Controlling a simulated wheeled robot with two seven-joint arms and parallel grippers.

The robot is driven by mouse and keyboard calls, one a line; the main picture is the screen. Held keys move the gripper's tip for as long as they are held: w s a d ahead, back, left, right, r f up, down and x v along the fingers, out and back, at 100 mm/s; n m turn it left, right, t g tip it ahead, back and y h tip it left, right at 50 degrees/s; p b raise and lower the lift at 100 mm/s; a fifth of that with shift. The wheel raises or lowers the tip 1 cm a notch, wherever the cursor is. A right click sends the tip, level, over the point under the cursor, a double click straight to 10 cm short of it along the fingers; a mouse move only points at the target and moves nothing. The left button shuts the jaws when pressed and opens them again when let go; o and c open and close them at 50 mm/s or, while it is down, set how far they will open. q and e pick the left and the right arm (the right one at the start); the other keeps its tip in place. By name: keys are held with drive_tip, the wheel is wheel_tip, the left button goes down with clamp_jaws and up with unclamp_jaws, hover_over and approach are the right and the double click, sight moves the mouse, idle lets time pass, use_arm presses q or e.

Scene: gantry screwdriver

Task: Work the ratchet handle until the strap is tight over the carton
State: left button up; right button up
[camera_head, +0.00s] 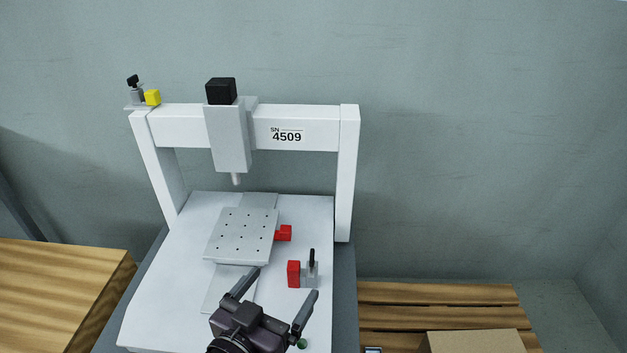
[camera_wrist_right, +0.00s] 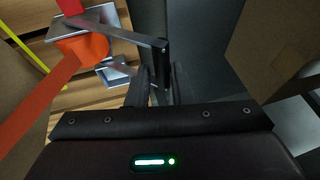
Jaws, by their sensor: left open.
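In the right wrist view a ratchet with an orange drum (camera_wrist_right: 82,50) and a grey metal frame sits at the upper left. The orange strap (camera_wrist_right: 40,105) runs from the drum to the lower left, past a brown carton face (camera_wrist_right: 15,90). My right gripper (camera_wrist_right: 161,80) has its fingers close on both sides of the crossbar. In the head view a carton (camera_head: 475,343) shows at the bottom right. My left gripper (camera_head: 285,281) is open and empty, over the gantry machine's base.
The white gantry machine (camera_head: 255,130) stands at the middle, with a perforated plate (camera_head: 242,235) and red blocks (camera_head: 293,273) on its base. A wooden pallet (camera_head: 440,294) lies at the right. A wooden surface (camera_head: 60,290) is at the left.

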drive_tip(key=shift+s+d+f, duration=0.15)
drive_tip(key=shift+d+f, duration=0.05)
drive_tip(key=d, duration=0.1)
drive_tip(key=d+p, duration=0.1)
drive_tip(key=d+r+h+p, duration=0.1)
drive_tip(key=shift+s+r, duration=0.1)
drive_tip(key=shift+s, duration=0.15)
drive_tip(key=shift+d+r+p, duration=0.3)
drive_tip(key=shift+d+p, duration=0.15)
drive_tip(key=shift+d, duration=0.15)
drive_tip(key=shift+d+r+p, duration=0.3)
drive_tip(key=shift+d+p, duration=0.1)
drive_tip(key=shift+d, duration=0.15)
